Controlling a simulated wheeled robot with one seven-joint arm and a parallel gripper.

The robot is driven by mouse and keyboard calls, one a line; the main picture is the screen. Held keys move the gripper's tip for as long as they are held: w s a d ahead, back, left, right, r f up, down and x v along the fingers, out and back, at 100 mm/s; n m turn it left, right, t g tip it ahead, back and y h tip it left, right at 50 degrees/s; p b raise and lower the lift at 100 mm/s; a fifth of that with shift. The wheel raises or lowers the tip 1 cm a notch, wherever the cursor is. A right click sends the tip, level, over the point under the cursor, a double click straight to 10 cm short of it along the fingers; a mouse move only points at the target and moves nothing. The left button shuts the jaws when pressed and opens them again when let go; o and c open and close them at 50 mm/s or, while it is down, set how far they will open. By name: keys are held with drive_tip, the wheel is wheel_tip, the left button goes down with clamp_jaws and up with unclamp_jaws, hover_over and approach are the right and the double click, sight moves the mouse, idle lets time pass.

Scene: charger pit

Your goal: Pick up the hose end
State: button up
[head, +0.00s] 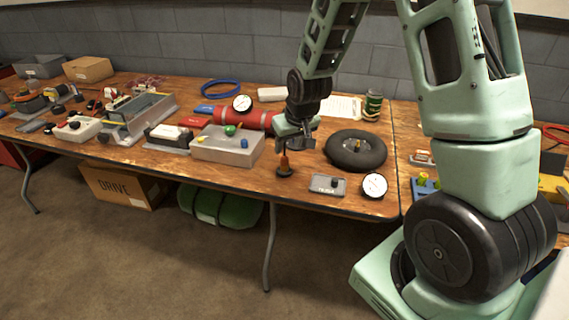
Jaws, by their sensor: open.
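A small upright piece (284,165) with an orange-brown top and a wider black foot stands near the table's front edge. It may be the hose end, but it is too small to be sure. My gripper (295,147) points down just above it and slightly to its right. The gripper is open, and the view does not clearly show whether its fingers touch the piece. A coiled blue hose (220,88) lies farther back on the table.
A black tyre-like ring (355,162) lies close to the right of my gripper. A grey tray (228,152) with small coloured items is to the left, with a red cylinder (256,118) behind it. A grey box (328,186) and a round dial (374,186) sit at the front edge.

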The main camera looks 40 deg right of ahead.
sight(285, 156)
drive_tip(key=shift+x, duration=3.8)
drive_tip(key=shift+s+a+f, duration=0.1)
drive_tip(key=shift+s, duration=0.05)
clamp_jaws()
